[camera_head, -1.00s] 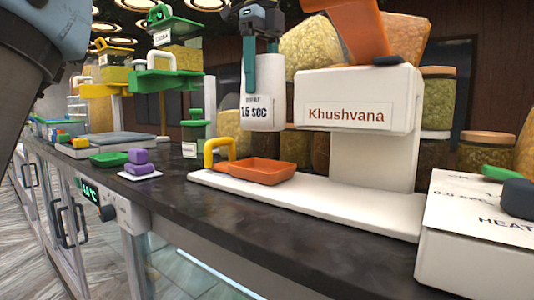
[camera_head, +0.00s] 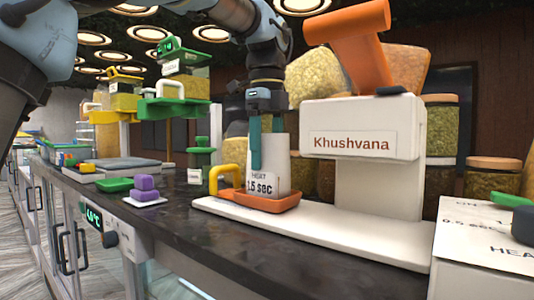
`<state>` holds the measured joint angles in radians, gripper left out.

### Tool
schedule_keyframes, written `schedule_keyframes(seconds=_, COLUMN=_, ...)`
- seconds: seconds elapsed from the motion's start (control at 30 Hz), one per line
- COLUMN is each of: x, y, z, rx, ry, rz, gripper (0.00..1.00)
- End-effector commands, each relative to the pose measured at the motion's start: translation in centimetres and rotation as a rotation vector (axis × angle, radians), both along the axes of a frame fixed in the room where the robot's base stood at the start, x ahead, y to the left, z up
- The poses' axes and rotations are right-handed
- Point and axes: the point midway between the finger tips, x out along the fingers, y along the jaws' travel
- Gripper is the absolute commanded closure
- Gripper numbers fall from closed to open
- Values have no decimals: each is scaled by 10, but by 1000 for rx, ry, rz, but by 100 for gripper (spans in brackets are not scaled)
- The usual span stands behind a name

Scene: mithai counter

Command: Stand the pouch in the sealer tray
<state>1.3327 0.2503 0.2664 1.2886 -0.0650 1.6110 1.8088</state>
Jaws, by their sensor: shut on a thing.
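The white pouch (camera_head: 270,176) stands upright with a "HEAT 1.5 sec" label on its front. My gripper (camera_head: 265,145) points down from above, its teal fingers shut on the upper part of the pouch. The orange sealer tray (camera_head: 268,205) lies on the white base of the sealer (camera_head: 365,185), marked "Khushvana". The pouch's lower end is within the tray's outline, and its bottom edge is hidden by the tray's front rim. I cannot tell whether it touches the tray floor.
A yellow handle (camera_head: 224,171) rises at the tray's left. The sealer's orange lever (camera_head: 355,40) is up to the right of my gripper. A white box (camera_head: 480,240) stands front right. Purple blocks (camera_head: 146,188) and a green dish (camera_head: 115,185) sit left. The dark counter front (camera_head: 225,240) is clear.

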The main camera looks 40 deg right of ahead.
Motion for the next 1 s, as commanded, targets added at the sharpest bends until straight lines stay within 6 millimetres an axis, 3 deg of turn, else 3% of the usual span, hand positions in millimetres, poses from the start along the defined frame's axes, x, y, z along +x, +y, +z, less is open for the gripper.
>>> schedule_keyframes(seconds=0.03, x=0, y=0, z=-1, rx=0, ry=0, rz=0, gripper=31)
schedule_keyframes(seconds=0.3, x=0, y=0, z=-1, rx=0, ry=0, rz=0, gripper=2)
schedule_keyframes(seconds=0.67, x=1, y=0, z=7, rx=-2, ry=-1, rz=0, gripper=2)
schedule_keyframes(seconds=1.0, x=1, y=-1, z=71, rx=-4, ry=-2, rz=0, gripper=2)
